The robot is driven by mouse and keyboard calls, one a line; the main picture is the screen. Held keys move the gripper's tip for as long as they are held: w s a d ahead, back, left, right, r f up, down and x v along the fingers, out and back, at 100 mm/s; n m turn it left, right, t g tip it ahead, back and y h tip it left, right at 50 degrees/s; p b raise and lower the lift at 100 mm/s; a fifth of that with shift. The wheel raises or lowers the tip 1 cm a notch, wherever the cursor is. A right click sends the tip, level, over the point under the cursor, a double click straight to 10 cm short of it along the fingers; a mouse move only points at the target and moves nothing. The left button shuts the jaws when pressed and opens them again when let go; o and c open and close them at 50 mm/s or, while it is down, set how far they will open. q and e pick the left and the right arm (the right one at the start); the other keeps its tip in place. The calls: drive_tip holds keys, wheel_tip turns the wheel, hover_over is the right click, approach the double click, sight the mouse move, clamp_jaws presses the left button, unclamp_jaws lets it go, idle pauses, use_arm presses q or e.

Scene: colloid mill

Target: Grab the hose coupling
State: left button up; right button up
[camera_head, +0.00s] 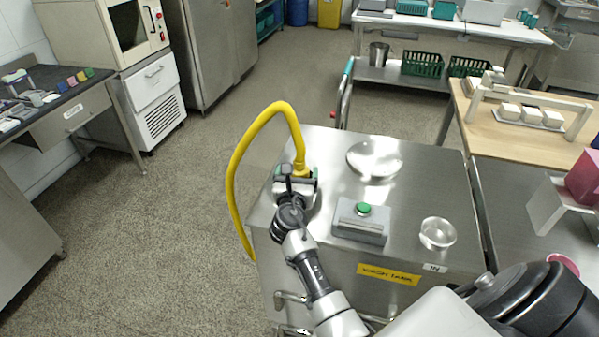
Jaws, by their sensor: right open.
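A yellow hose (236,165) arches up from the left side of the steel cabinet and comes down on its top near the back left corner. The hose coupling (302,170) at its lower end is small and partly hidden by my right gripper. My right gripper (298,181) is open, close in front of the hose's lower end. I cannot tell whether its fingers are around the coupling or touch it. My left gripper is not in view.
On the steel cabinet top (330,150) are a grey box with a green button (362,220), a round lid (374,158) and a clear round dish (437,233). A wooden-topped table (520,142) stands to the right. Floor to the left is clear.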

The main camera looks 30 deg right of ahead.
sight(299, 170)
drive_tip(key=x, duration=0.3)
drive_tip(key=shift+d, duration=0.2)
drive_tip(key=c, duration=1.1)
drive_tip(key=shift+r, duration=0.1)
